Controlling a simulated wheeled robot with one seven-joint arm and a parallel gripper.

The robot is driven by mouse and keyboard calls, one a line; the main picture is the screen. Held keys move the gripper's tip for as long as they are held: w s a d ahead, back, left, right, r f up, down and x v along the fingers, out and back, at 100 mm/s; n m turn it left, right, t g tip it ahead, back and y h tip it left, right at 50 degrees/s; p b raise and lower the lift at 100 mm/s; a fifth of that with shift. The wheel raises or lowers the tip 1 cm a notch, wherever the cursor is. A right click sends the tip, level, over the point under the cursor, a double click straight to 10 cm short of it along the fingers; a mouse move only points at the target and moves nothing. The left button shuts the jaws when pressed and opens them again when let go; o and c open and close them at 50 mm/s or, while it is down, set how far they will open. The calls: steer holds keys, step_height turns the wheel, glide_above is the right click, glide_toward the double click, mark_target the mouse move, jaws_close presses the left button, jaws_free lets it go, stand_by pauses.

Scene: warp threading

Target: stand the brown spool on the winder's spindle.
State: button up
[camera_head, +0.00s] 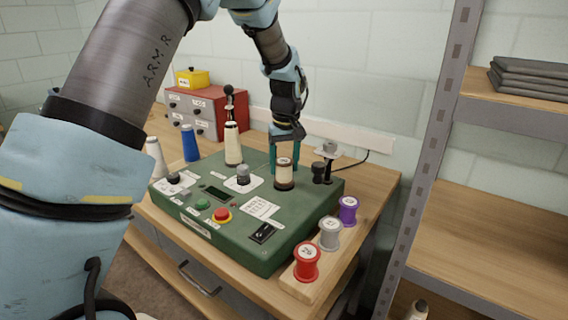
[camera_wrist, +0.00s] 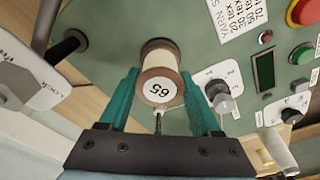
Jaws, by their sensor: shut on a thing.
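The brown spool (camera_head: 285,173) has brown flanges and pale thread, and stands upright at the winder's far right part. In the wrist view the spool (camera_wrist: 158,57) shows its end label "65" between the two teal fingers. My gripper (camera_head: 284,160) comes down from above and is shut on the spool; its fingers flank it in the wrist view (camera_wrist: 160,78). The green winder (camera_head: 205,225) sits on the wooden table. The spindle is not clearly seen; I cannot tell whether the spool is around it or above it.
A lock lever (camera_head: 328,152) and black knob stand just right of the spool. A tall cream cone (camera_head: 233,145) stands behind left. Red (camera_head: 307,262), grey (camera_head: 330,233) and purple (camera_head: 348,210) spools line the right side. A metal shelf (camera_head: 430,150) rises at right.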

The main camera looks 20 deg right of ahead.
steer(key=shift+f, duration=0.3)
steer(key=o, duration=1.5)
steer(key=shift+c, duration=0.2)
steer(key=r+b, duration=0.1)
steer(key=r, duration=0.2)
steer(key=s+r+b, duration=0.1)
steer(key=r, duration=0.3)
steer(key=r+b, duration=0.1)
steer(key=r, duration=0.2)
steer(key=shift+s+a+r, duration=0.15)
steer(key=shift+r, duration=0.25)
steer(key=a+f, duration=0.3)
steer(key=a, duration=0.7)
steer(key=a+f, duration=0.2)
steer(key=a, duration=0.9)
steer(key=s+a+f, duration=0.2)
steer(key=s+a, duration=0.3)
steer(key=a, duration=0.2)
steer(key=s+a+f, duration=0.3)
steer(key=s+a, duration=0.1)
steer(key=a, duration=0.4)
steer(key=shift+s+a+f+n, duration=0.2)
steer(key=shift+s+f+n, duration=0.1)
steer(key=shift+s, duration=0.05)
